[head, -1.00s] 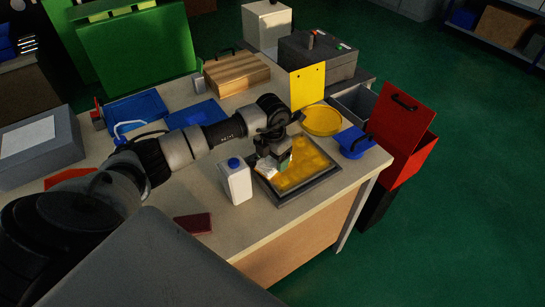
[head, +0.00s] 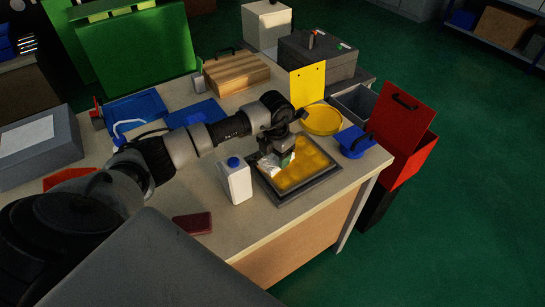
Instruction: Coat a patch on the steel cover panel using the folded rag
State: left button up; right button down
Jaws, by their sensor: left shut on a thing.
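The cover panel (head: 312,166) lies flat in a dark-rimmed tray near the table's front right. Its surface looks amber and blotchy over most of its area, with a bright silvery patch (head: 268,173) at its left. My left gripper (head: 284,157) reaches down over the panel's upper left part, its jaws shut on the folded rag. Only a small greenish edge of the rag (head: 288,160) shows; the gripper hides the rest. I cannot tell whether the rag touches the panel. My right gripper is out of view.
A white bottle with a blue cap (head: 236,181) stands close left of the tray. A yellow round dish (head: 322,120) and a blue item (head: 354,142) sit behind and right. A dark red block (head: 193,223) lies in front. A red bin (head: 404,130) stands off the table's right end.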

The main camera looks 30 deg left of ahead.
pick_arm(q)
jog(key=shift+w+d+f+b, duration=0.15)
jog(key=shift+w+d+b, duration=0.15)
jog(key=shift+w, duration=0.3)
jog(key=shift+s+a+p, duration=0.25)
jog(key=shift+s+p, duration=0.3)
jog(key=shift+p, duration=0.05)
jog(key=shift+s+a, duration=0.3)
jog(key=shift+s, duration=0.35)
jog(key=shift+w+d+b, duration=0.35)
jog(key=shift+w+b, duration=0.1)
jog(key=shift+w, duration=0.4)
jog(key=shift+w+d, duration=0.1)
jog(key=shift+w, duration=0.2)
jog(key=shift+s+a+r+p, duration=0.15)
jog(key=shift+s+p, duration=0.1)
jog(key=shift+s, duration=0.15)
jog(key=shift+s+a+r+p, duration=0.15)
jog(key=shift+s+p, duration=0.1)
jog(key=shift+s, duration=0.1)
jog(key=shift+s+f, duration=0.1)
jog(key=shift+s, duration=0.1)
jog(key=shift+w, duration=0.1)
